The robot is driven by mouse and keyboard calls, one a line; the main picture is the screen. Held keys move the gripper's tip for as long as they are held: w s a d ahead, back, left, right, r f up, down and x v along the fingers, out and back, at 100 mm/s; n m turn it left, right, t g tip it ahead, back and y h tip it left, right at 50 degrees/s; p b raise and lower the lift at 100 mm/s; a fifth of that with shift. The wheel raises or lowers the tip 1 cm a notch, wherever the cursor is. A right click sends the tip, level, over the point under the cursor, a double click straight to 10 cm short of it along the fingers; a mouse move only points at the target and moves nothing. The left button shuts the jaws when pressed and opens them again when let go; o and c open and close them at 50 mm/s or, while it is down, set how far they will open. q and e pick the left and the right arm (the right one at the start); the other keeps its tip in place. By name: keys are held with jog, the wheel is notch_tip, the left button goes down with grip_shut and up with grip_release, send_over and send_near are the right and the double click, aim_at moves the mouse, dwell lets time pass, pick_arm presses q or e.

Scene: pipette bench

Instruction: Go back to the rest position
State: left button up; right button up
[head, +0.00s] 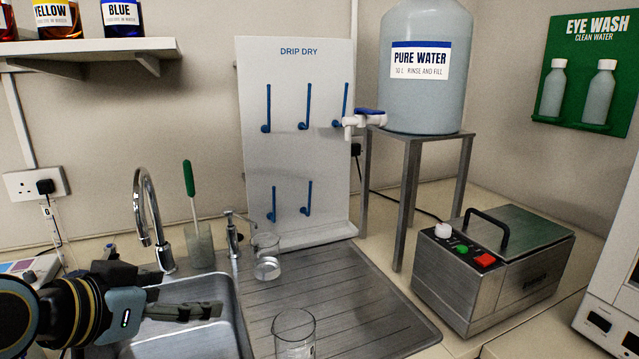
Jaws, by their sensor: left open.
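My left gripper (188,294) reaches in from the lower left and hangs over the steel sink. Its dark fingers are apart and nothing shows between them. My right gripper does not show in the head view. A glass beaker (267,262) stands at the back left of the ribbed drainboard, with what looks like a little clear liquid in it. A second glass beaker (295,335) stands at the front of the drainboard, cut by the picture's bottom edge. Both are apart from the gripper.
The sink (236,308) lies under my gripper, with a curved tap (147,215) behind. A drip-dry board (294,155) stands behind the drainboard (375,310). A water carboy (425,95) sits on a stand (408,185). A steel bath (492,265) stands to the right.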

pick_arm(q)
jog(key=s+a+f+n+g+y, duration=0.1)
jog(key=s+a+f+g+y, duration=0.15)
jog(key=s, duration=0.55)
jog(key=s+a+f+n+g+y, duration=0.1)
jog(key=s+a+f+g, duration=0.15)
jog(key=s, duration=0.55)
jog(key=s+a+f+n+g+y, duration=0.1)
jog(key=s+a+f+g+y, duration=0.15)
jog(key=s, duration=0.55)
jog(key=s+a+f+b, duration=0.15)
jog(key=f+b, duration=0.25)
jog(key=f, duration=1.3)
jog(key=a+f+b, duration=0.2)
jog(key=f+b, duration=0.3)
jog(key=f, duration=1.2)
jog(key=s+f+g+b, duration=0.1)
jog(key=s+f+b, duration=0.2)
jog(key=s+f, duration=0.6)
jog(key=s+f+g+b, duration=0.1)
jog(key=s+f+b, duration=0.2)
jog(key=s+f, duration=0.7)
notch_tip(320, 180, down, 5)
jog(key=shift+a+r+n+h+b, duration=0.2)
jog(key=shift+a+n+h+b, duration=0.1)
jog(key=shift+a+n+b, duration=0.1)
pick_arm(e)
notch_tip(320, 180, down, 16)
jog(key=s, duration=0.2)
